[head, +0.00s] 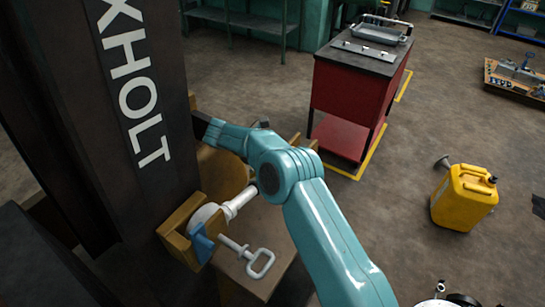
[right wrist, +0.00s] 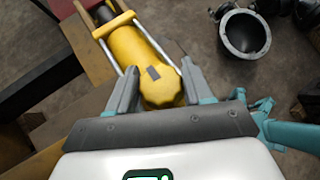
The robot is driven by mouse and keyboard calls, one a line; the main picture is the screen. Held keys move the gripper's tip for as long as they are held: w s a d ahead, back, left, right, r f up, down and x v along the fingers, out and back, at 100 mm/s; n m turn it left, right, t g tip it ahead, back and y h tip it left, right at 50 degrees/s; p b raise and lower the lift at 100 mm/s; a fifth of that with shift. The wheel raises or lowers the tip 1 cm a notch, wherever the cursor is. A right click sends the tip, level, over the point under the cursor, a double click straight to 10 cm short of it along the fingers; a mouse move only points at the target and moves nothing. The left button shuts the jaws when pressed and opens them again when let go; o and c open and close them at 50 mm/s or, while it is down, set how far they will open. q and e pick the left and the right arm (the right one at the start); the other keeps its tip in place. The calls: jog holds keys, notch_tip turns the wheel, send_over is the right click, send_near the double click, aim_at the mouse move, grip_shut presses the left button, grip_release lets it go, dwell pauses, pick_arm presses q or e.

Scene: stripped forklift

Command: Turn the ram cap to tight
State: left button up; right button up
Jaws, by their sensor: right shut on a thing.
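The ram cap (right wrist: 162,91) is a yellow rounded cap with a grey mark, at the near end of the yellow ram cylinder (right wrist: 122,42) in the right wrist view. My right gripper (right wrist: 160,73) has one grey finger on each side of the cap and is shut on it. In the head view, I cannot make out the cap or my right gripper's fingers near the dark forklift mast (head: 135,95). My left gripper is not in view.
A loop-handled grey pin (head: 262,263) lies near the forklift's brown parts. A red cabinet (head: 345,95) stands behind, with a yellow can (head: 464,197) on the floor at right. A grey round bowl-like part (right wrist: 244,34) shows at the wrist view's upper right.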

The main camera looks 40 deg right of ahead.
jog(key=o, duration=1)
jog(key=shift+c, duration=0.2)
jog(key=n+t, duration=0.3)
jog(key=shift+s+t+y, duration=0.1)
jog(key=shift+t+y, duration=0.2)
jog(key=shift+t, duration=0.1)
jog(key=n+t+y, duration=0.1)
jog(key=n+t, duration=0.3)
jog(key=shift+d+n+y+b, duration=0.1)
jog(key=shift+n+y+b, duration=0.2)
jog(key=shift+y, duration=0.1)
jog(key=s+b+v, duration=0.1)
jog(key=b+v, duration=0.2)
jog(key=v, duration=1.3)
jog(key=w+d+r+m+g+h+p, duration=0.1)
jog(key=w+d+r+m+g+p, duration=0.3)
jog(key=w+d+r, duration=0.4)
jog(key=shift+d+r+m+g, duration=0.25)
jog(key=shift+d+m+g, duration=0.05)
jog(key=shift+m+g, duration=0.6)
jog(key=shift+w+a, duration=0.1)
jog(key=shift+w, duration=0.1)
